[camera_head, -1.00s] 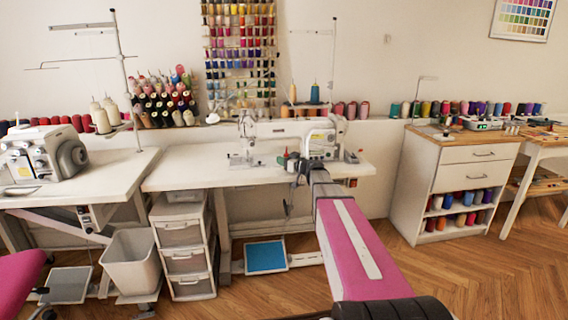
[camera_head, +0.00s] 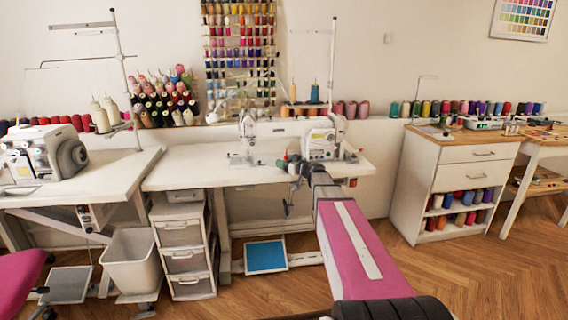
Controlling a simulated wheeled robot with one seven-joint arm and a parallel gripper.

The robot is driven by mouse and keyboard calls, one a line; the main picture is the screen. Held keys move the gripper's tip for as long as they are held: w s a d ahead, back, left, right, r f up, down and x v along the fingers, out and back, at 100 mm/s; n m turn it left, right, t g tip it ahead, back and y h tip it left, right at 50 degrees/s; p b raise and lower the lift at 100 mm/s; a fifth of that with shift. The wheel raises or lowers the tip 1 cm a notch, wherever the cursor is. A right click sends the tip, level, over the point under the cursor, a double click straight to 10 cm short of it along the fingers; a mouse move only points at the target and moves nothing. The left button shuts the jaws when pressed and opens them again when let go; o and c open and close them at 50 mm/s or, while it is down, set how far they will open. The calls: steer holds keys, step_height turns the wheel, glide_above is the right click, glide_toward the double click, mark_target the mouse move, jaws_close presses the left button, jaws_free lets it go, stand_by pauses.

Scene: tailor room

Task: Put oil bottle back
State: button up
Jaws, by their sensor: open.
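My arm reaches forward to the white sewing table (camera_head: 190,176), and my gripper (camera_head: 289,164) is at its end, over the table's front part beside the sewing machine (camera_head: 262,138). The gripper is open; its fingers look very small from here. My own wrist hides part of the tabletop there.
A serger (camera_head: 42,155) stands on the left table. Thread cones (camera_head: 165,100) and a thread rack (camera_head: 240,50) are behind. A drawer unit (camera_head: 184,250) and a bin (camera_head: 131,262) stand below. A cabinet (camera_head: 455,180) is at right. The tabletop left of the machine is clear.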

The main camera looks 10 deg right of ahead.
steer(key=v, duration=1.1)
steer(key=s+a+f+m+g+h, duration=0.25)
steer(key=s+a+f+g, duration=0.65)
steer(key=s+f, duration=0.45)
steer(key=s+d+f+m+g+h, duration=0.2)
steer(key=s+f+m+g+h, duration=0.2)
steer(key=s+f+h, duration=0.5)
steer(key=s+m, duration=0.1)
steer(key=s, duration=0.4)
steer(key=shift+s+f+g, duration=0.2)
steer(key=shift+s+g, duration=0.15)
steer(key=shift+g, duration=0.05)
steer(key=shift+m, duration=0.25)
